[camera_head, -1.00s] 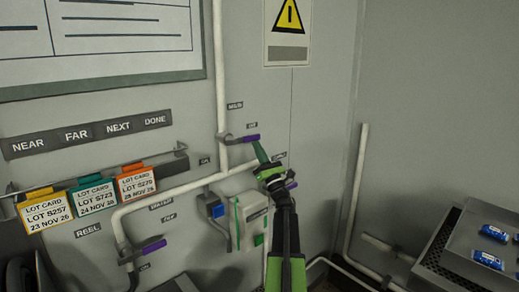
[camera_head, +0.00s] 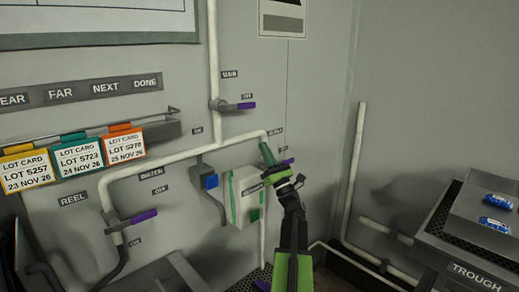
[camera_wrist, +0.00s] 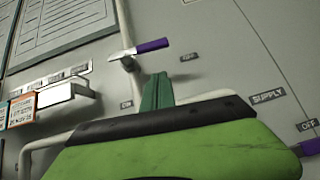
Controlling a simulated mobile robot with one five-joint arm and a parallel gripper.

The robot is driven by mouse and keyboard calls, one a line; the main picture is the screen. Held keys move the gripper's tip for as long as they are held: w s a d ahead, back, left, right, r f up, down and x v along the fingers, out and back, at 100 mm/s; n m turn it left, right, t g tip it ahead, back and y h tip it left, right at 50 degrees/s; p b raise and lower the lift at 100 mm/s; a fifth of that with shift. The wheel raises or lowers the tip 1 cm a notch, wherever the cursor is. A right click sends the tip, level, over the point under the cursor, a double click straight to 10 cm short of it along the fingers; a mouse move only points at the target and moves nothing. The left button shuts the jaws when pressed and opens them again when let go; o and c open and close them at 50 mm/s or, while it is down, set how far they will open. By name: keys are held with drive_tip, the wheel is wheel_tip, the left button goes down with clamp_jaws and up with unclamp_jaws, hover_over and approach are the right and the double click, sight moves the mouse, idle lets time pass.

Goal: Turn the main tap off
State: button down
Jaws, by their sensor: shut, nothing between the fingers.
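The main tap (camera_head: 238,105) sits on the white vertical pipe under the MAIN label. Its purple lever is level and points right, beside the OFF label (camera_head: 247,96); the ON label (camera_head: 197,130) is below left. In the wrist view the main tap's purple lever (camera_wrist: 153,46) also points right, near the OFF label. My gripper (camera_head: 266,151) is below and to the right of the lever in the head view, apart from it. Its green fingers (camera_wrist: 157,92) are shut and empty.
A supply tap's purple lever (camera_head: 286,162) is just behind my gripper. A lower tap with a purple lever (camera_head: 143,215) is at left. A white box (camera_head: 246,197) and a blue-fronted switch (camera_head: 210,182) are on the wall. Lot cards (camera_head: 80,155) hang at left; a trough (camera_head: 470,262) stands right.

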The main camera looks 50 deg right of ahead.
sight(238, 107)
drive_tip(key=w+d+r+y+p, duration=0.1)
drive_tip(key=w+r+p, duration=0.6)
drive_tip(key=r+p, duration=0.3)
drive_tip(key=shift+w+d+r+n, duration=0.15)
drive_tip(key=shift+w+r+n, duration=0.05)
drive_tip(key=shift+w+n, duration=0.2)
